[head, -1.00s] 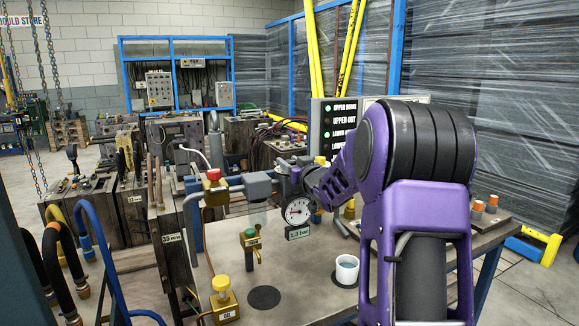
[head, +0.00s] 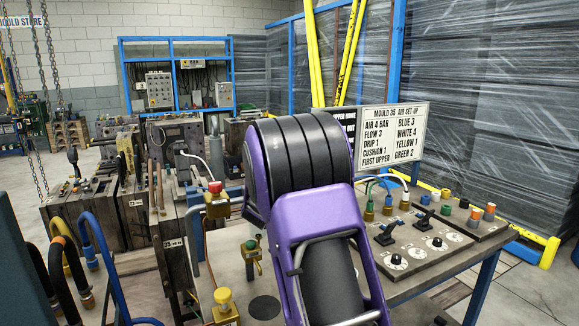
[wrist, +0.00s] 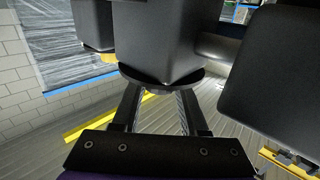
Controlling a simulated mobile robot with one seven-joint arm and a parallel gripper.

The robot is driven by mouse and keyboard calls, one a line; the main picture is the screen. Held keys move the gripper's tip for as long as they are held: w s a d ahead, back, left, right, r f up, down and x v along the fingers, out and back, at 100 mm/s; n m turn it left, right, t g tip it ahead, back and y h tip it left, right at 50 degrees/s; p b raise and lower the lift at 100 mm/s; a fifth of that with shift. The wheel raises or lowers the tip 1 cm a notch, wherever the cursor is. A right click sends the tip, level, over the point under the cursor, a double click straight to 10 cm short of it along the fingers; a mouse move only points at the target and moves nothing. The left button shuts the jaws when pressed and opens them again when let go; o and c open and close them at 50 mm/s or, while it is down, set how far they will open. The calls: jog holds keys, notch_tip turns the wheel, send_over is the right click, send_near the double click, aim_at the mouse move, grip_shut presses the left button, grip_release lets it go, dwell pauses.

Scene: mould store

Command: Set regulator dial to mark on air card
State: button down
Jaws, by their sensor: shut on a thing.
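The air card (head: 393,138) stands at the back of the bench in the head view. It reads "MOULD 35 AIR SET-UP" with "AIR 4 BAR" as its first line. In the wrist view my gripper (wrist: 162,92) has its two fingers up against a dark round knob, apparently the regulator dial (wrist: 140,74), under a black block (wrist: 158,40). The gripper is shut on it. Any marks on the dial cannot be read. In the head view my arm hides the gripper, the regulator, the pressure gauge and its bar label.
A control box (head: 406,243) with levers and small dials sits at the bench's right, with coloured fittings (head: 445,207) behind it. A yellow-topped fitting (head: 223,303) and a red-topped valve (head: 216,197) stand left of my arm. Hoses (head: 92,243) rise at the far left.

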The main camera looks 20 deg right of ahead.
jog(key=m+g+h+p, duration=0.2)
jog(key=p, duration=0.1)
jog(key=shift+a+r, duration=0.15)
jog(key=shift+r, duration=0.1)
jog(key=shift+f+m+g+h+p, duration=0.15)
jog(key=shift+m+g+h+p, duration=0.65)
jog(key=shift+g+p, duration=0.3)
jog(key=shift+c, duration=2.2)
grip_release()
jog(key=shift+f, duration=0.1)
jog(key=v, duration=1.7)
jog(key=shift+a, duration=0.15)
